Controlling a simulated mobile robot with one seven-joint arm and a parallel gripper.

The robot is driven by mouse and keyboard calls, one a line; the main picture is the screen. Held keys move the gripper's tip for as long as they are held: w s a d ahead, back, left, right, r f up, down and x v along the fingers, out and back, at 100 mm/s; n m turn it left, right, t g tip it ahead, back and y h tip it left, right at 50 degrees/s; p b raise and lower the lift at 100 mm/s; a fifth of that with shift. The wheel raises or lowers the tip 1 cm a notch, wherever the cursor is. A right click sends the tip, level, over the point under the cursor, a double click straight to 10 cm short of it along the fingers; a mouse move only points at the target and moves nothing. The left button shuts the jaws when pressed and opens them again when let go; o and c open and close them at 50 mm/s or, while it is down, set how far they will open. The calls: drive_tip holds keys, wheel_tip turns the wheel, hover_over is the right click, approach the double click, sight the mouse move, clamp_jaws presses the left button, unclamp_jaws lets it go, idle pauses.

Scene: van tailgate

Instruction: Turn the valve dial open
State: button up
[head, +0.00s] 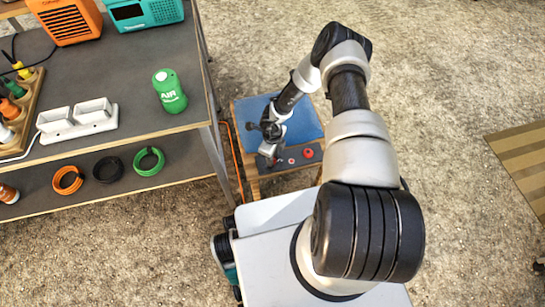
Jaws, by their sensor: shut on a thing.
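My gripper (269,162) points down at the left end of a dark panel strip (299,167) on a low wooden stand beside a blue surface (297,124). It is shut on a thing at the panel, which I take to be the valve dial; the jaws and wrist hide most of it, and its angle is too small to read. A red round knob (308,153) stands on the same strip to the right of my gripper. A smaller reddish part (291,161) sits between them.
An orange cable (236,160) runs beside the stand. Open gravel lies to the right.

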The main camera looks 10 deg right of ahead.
drive_tip(key=o, duration=1)
drive_tip(key=shift+o, duration=0.2)
wheel_tip(320, 180, up, 18)
drive_tip(key=p, duration=0.5)
drive_tip(key=shift+f+p, duration=0.25)
drive_tip(key=shift+p, duration=0.1)
